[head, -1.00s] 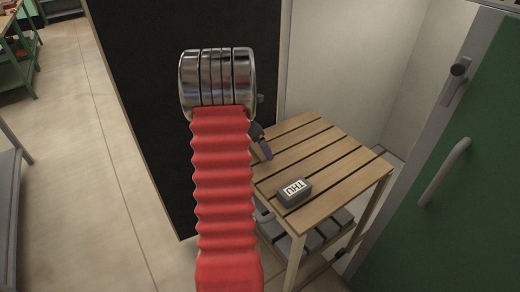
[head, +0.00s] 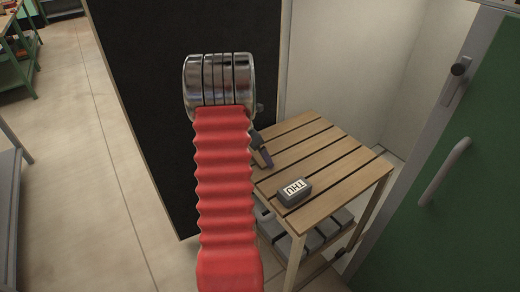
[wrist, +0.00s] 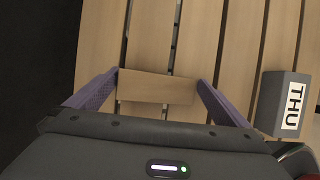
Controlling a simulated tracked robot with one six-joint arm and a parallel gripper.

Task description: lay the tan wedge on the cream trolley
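The tan wedge (wrist: 157,87) lies between the two purple fingers of my gripper (wrist: 159,79) in the wrist view. The fingers meet its left and right ends, so my gripper looks shut on it, over the left part of a slatted wooden table (wrist: 197,40). Whether the wedge touches the slats cannot be told. In the head view my gripper (head: 263,151) shows only in part at the table's left edge, behind my red arm sleeve. I see no cream trolley in either view.
A dark grey block marked THU (head: 294,192) sits on the slatted table (head: 335,160), right of my gripper. Grey blocks (head: 318,236) lie on the shelf below. A black panel (head: 150,110) stands behind my arm, and a green door (head: 450,210) is at right.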

